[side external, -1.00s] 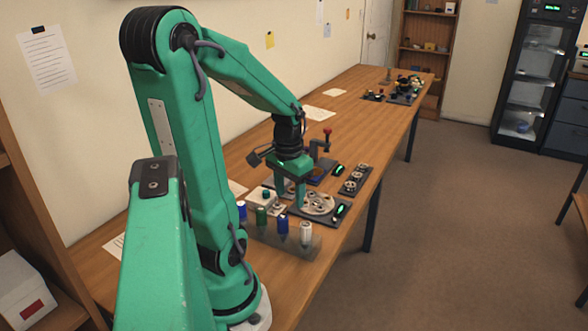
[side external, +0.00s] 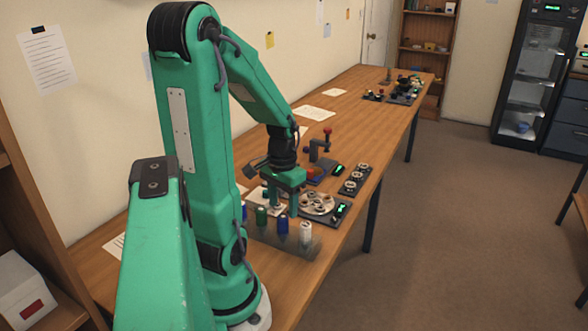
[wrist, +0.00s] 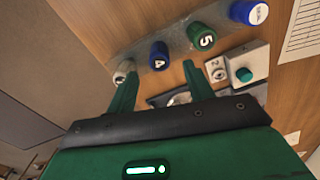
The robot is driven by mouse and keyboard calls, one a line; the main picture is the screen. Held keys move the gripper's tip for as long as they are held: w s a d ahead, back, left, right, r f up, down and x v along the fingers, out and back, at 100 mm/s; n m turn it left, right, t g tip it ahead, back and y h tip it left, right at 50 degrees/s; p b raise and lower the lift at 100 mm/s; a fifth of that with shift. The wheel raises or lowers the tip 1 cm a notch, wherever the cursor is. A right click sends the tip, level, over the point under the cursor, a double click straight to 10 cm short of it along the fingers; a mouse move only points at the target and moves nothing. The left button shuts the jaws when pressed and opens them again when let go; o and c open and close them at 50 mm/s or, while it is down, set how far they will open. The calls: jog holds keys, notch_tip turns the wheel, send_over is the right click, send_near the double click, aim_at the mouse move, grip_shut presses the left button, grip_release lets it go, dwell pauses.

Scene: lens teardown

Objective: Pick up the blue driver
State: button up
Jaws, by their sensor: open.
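Upright drivers with coloured handles stand in a row in a clear rack (side external: 275,242) on the bench. One blue driver (side external: 283,226) stands between the green driver (side external: 261,216) and the white driver (side external: 306,232). A second blue one, at the row's left end, is partly hidden by my arm. My gripper (side external: 280,203) is open and empty, pointing down just behind the row. In the wrist view, the blue driver (wrist: 158,56) with a white mark lies between the directions of my two fingertips (wrist: 158,76), just beyond them. The other blue driver (wrist: 249,12) is at the top.
A grey round tray (side external: 317,203) sits on a dark base with a green display, right of my gripper. A dark strip of rings (side external: 353,181) and a red-knobbed stand (side external: 322,148) are behind it. A light block with a green knob (wrist: 244,75) stands near the row.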

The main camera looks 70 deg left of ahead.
aim_at(283, 216)
jog(key=shift+s+d+f, duration=0.1)
jog(key=shift+s+f, duration=0.05)
jog(key=shift+f, duration=2.45)
jog(key=shift+c, duration=0.2)
jog(key=c, duration=1)
